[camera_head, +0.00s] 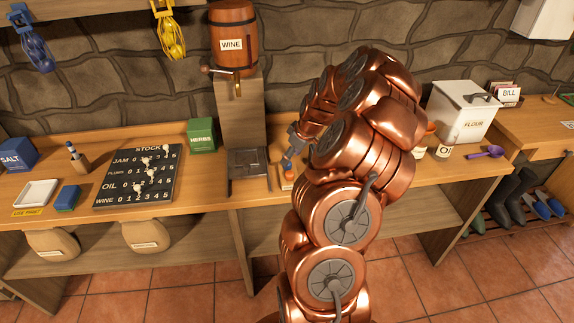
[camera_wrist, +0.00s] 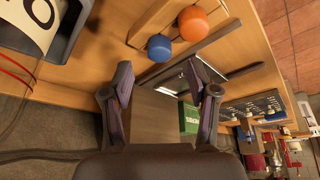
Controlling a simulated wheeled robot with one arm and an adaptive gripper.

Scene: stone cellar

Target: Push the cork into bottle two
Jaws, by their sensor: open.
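My gripper (camera_head: 292,150) is over the counter beside the wine stand, partly hidden by my arm in the head view. In the wrist view my gripper (camera_wrist: 160,85) is open, with its two fingers apart and nothing between them. A round blue top (camera_wrist: 160,47) and a round orange top (camera_wrist: 193,22) show beyond the fingers, beside a wooden strip. I cannot tell whether they are corks or stoppers. No bottle marked two and no cork can be made out in either view; my arm hides part of the counter.
A wine barrel (camera_head: 232,38) stands on a wooden stand, with a dark metal tray (camera_head: 249,165) at its foot. A green herbs box (camera_head: 202,135) and stock board (camera_head: 140,176) are to the left. A white flour bin (camera_head: 462,108) and purple scoop (camera_head: 484,153) are to the right.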

